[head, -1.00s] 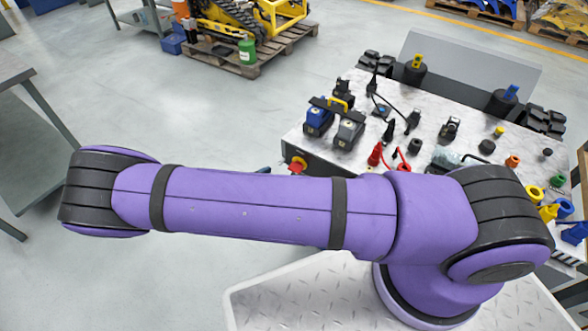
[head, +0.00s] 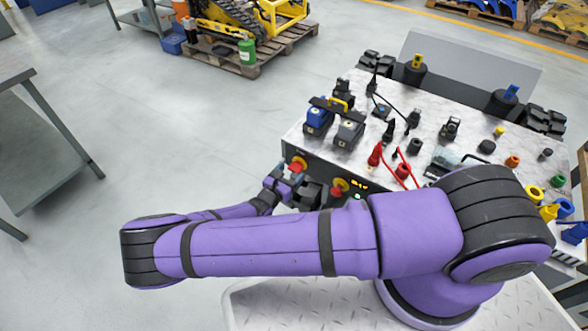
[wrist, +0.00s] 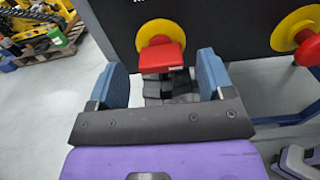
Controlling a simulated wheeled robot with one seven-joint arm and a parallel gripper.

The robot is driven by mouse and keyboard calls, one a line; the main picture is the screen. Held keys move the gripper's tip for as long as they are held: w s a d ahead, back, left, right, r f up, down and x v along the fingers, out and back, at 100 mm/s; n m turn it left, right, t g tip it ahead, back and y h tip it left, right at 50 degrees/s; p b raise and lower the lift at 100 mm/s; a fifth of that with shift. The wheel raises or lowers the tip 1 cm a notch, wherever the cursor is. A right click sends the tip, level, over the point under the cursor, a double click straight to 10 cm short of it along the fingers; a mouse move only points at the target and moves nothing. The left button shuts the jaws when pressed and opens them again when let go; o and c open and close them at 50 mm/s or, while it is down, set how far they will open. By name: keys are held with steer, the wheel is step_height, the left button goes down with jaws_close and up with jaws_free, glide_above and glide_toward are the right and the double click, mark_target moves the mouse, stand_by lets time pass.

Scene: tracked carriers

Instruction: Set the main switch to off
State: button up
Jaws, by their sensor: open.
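Two red-handled rotary switches on yellow discs sit on the black front panel of the bench. The left switch (head: 298,164) is in front of my gripper (head: 291,183) and shows large in the wrist view (wrist: 161,57). The right switch (head: 340,187) also shows at the wrist view's right edge (wrist: 304,45). I cannot read which is the main switch. My gripper (wrist: 165,76) is open, its two blue fingers to either side of the left switch's red handle, which lies roughly crosswise between them. I cannot tell whether they touch it.
The bench top (head: 432,118) carries two battery-like blocks (head: 318,118), red cables (head: 402,165) and several connectors. Small lights (head: 359,185) glow beside the right switch. A grey table (head: 40,150) stands at left; the floor between is clear.

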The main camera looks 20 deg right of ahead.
mark_target(296, 168)
steer(key=shift+x, duration=1.3)
steer(key=shift+c, duration=0.2)
steer(key=c, duration=0.9)
